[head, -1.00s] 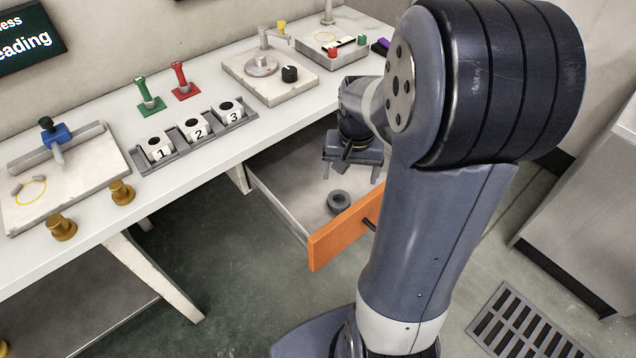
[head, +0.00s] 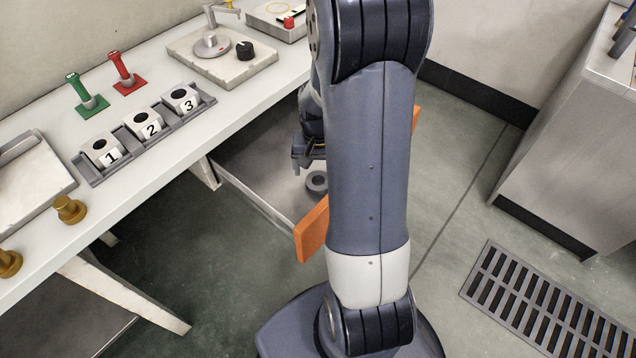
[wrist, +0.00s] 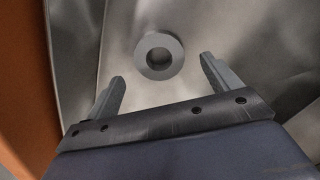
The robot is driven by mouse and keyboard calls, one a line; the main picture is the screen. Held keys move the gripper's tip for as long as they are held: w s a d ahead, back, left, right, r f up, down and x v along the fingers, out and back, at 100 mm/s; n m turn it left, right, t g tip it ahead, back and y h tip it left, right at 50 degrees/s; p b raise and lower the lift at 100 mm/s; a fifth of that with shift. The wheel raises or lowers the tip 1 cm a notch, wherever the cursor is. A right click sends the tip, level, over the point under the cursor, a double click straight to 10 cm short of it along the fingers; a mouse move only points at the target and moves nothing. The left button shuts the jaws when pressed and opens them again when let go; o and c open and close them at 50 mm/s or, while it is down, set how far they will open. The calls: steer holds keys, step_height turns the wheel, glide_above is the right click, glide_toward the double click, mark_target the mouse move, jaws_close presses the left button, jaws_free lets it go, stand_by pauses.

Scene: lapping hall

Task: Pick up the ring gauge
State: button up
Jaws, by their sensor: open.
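The ring gauge is a small grey ring (head: 317,182) with a round hole, lying flat on the floor of the open drawer (head: 255,207). My gripper (wrist: 157,68) is open and empty, with the two fingers apart. In the head view my gripper (head: 308,160) is above the drawer, mostly hidden behind my own arm. The arm also covers part of the drawer's orange front (head: 312,231).
Metal drawer walls surround the ring. A grey cabinet (head: 560,130) stands right.

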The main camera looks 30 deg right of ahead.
mark_target(318, 184)
step_height(318, 184, down, 3)
steer(key=shift+s+a+f, duration=0.1)
steer(key=shift+f, duration=0.05)
steer(key=shift+c, duration=0.3)
steer(key=c, duration=1.1)
